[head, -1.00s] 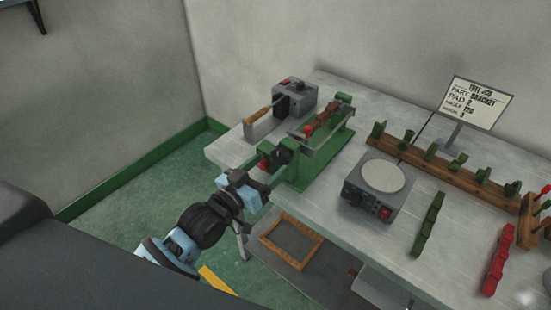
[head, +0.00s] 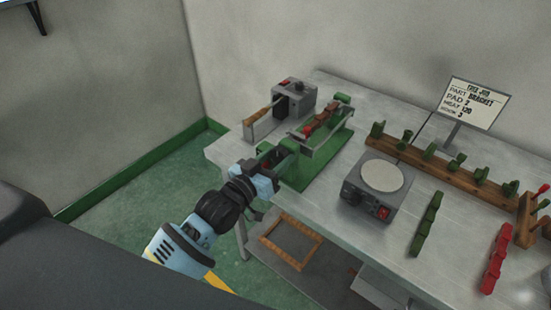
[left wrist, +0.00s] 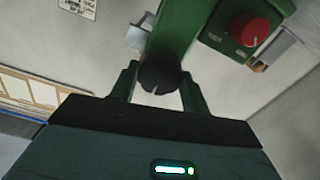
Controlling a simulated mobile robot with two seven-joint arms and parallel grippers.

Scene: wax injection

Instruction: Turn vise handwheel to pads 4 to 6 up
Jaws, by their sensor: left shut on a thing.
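The green vise (head: 318,165) stands at the left part of the table, with a row of red and green pads (head: 318,128) along its top. Its dark round handwheel (left wrist: 160,75) shows in the left wrist view, between the two green fingers of my left gripper (left wrist: 161,88). In the head view my left gripper (head: 268,168) is at the vise's near end, shut on the handwheel, which it mostly hides there. Pad numbers are too small to read. My right gripper is not in view.
A grey box with a red switch (head: 296,97) and a wood-handled tool (head: 258,122) stand behind the vise. A round-plated heater (head: 382,176) is to its right. A wooden rack (head: 440,162), green strip (head: 427,224) and red strip (head: 497,258) lie further right. A sign (head: 478,103) stands behind.

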